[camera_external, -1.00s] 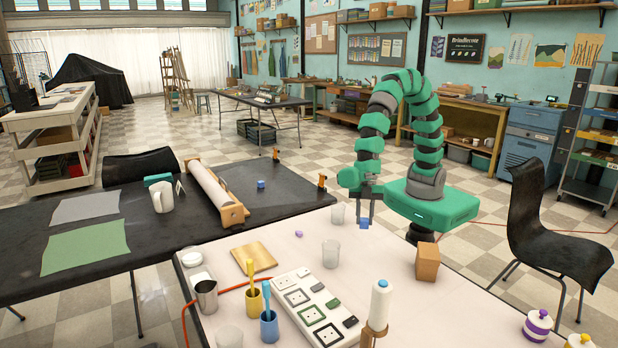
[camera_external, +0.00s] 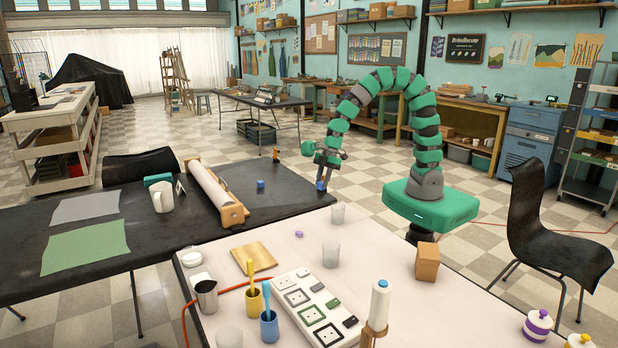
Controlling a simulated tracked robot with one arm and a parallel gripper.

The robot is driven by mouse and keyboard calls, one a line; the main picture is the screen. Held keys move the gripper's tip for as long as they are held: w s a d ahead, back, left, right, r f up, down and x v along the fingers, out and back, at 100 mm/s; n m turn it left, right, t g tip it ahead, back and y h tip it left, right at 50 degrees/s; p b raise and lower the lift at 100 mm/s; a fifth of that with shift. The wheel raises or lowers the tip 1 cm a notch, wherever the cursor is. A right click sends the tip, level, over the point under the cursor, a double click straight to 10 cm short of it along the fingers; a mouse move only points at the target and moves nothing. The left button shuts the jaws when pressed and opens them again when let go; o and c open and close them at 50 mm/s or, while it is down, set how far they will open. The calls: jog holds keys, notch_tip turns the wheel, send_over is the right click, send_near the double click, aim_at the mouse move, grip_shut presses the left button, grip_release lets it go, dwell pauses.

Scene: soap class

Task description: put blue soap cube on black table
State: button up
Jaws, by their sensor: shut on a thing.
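My gripper (camera_external: 324,176) is shut on a blue soap cube (camera_external: 320,186). It holds the cube near the right edge of the black table (camera_external: 285,188); I cannot tell whether the cube touches the table or is just above it. Another small blue cube (camera_external: 261,184) rests on the black table, left of my gripper and near the roller.
The white table (camera_external: 285,255) in front holds cups, a purple piece (camera_external: 299,234), a wooden block (camera_external: 427,262) and a white mold tray (camera_external: 312,308). A long roller (camera_external: 212,190) lies on the black table. Bare black surface lies between the small blue cube and my gripper.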

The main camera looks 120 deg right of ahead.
jog(key=s+d+m+h, duration=0.1)
jog(key=s+d+m, duration=0.2)
jog(key=s+d, duration=0.6)
jog(key=f, duration=0.1)
jog(key=d+f, duration=0.1)
jog(key=f, duration=0.1)
jog(key=w+f, duration=0.1)
jog(key=shift+d+f, duration=0.15)
jog(key=shift+f, duration=0.35)
jog(key=shift+w+d, duration=0.2)
jog(key=shift+w, duration=0.05)
jog(key=w+d, duration=0.3)
jog(key=w, duration=0.1)
jog(key=w+d+f+b, duration=0.1)
jog(key=w+d, duration=0.2)
jog(key=w, duration=0.1)
jog(key=w+d+b, duration=0.1)
jog(key=w+d, duration=0.2)
jog(key=w, duration=0.1)
jog(key=shift+f, duration=0.25)
jog(key=shift+w+d+f, duration=0.1)
jog(key=shift+d+f, duration=0.1)
jog(key=shift+f+b, duration=0.4)
jog(key=shift+f, duration=1.15)
jog(key=shift+f, duration=0.15)
